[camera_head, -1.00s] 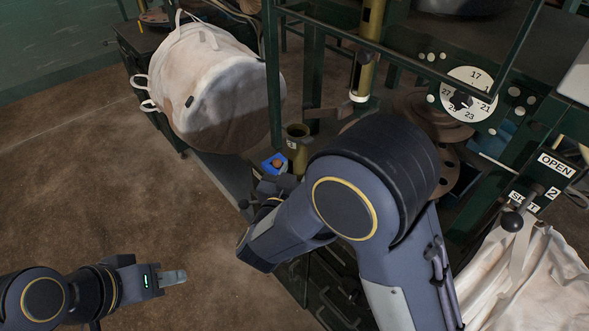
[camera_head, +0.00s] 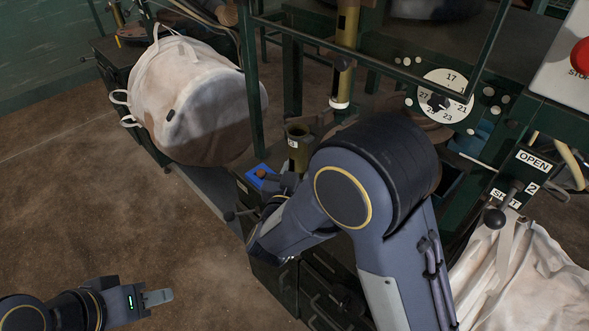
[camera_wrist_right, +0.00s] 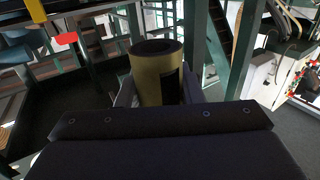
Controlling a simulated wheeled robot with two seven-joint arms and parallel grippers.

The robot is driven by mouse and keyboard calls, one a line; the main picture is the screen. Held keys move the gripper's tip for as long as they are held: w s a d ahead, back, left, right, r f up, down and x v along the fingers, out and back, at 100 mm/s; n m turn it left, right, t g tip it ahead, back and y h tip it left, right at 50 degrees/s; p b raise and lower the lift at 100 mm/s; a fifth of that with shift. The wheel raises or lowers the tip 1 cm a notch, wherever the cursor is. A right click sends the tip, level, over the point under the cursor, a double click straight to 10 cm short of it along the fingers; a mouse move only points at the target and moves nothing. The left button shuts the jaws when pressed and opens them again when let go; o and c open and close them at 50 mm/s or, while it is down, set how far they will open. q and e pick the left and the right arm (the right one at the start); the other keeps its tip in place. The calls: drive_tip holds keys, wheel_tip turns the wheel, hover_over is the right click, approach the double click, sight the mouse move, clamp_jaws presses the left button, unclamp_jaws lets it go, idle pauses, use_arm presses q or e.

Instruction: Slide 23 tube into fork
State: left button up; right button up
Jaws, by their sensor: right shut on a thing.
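A short olive tube (camera_head: 299,153) with a small pale label stands upright in the middle of the head view. It also shows in the right wrist view (camera_wrist_right: 156,82), open end up, with a dark patch on its side. My right gripper (camera_wrist_right: 159,92) is shut on it, one finger on each side; in the head view my own arm hides most of this gripper. My left gripper (camera_head: 158,297) is low at the left, over bare floor and away from everything; its jaw gap does not show. I cannot clearly make out the fork.
A taller olive tube (camera_head: 344,58) with a white lower end hangs behind the frame bars. A numbered dial (camera_head: 446,94) is to its right. A white bulk bag (camera_head: 205,105) hangs at left, and a blue block (camera_head: 259,176) sits near the tube. Green bars surround the tube.

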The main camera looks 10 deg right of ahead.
drive_tip(key=shift+w+d+f, duration=0.1)
drive_tip(key=shift+w+d, duration=1.2)
drive_tip(key=shift+d, duration=0.35)
drive_tip(key=shift+w+d+f, duration=0.1)
drive_tip(key=shift+w+d, duration=1.15)
drive_tip(key=shift+d, duration=0.4)
drive_tip(key=shift+w+d, duration=1.3)
drive_tip(key=shift+d, duration=0.35)
drive_tip(key=shift+f+b, duration=0.2)
drive_tip(key=shift+b, duration=0.2)
drive_tip(key=shift+s+a+f, duration=0.1)
drive_tip(key=shift+f, duration=0.05)
drive_tip(key=o, duration=1.2)
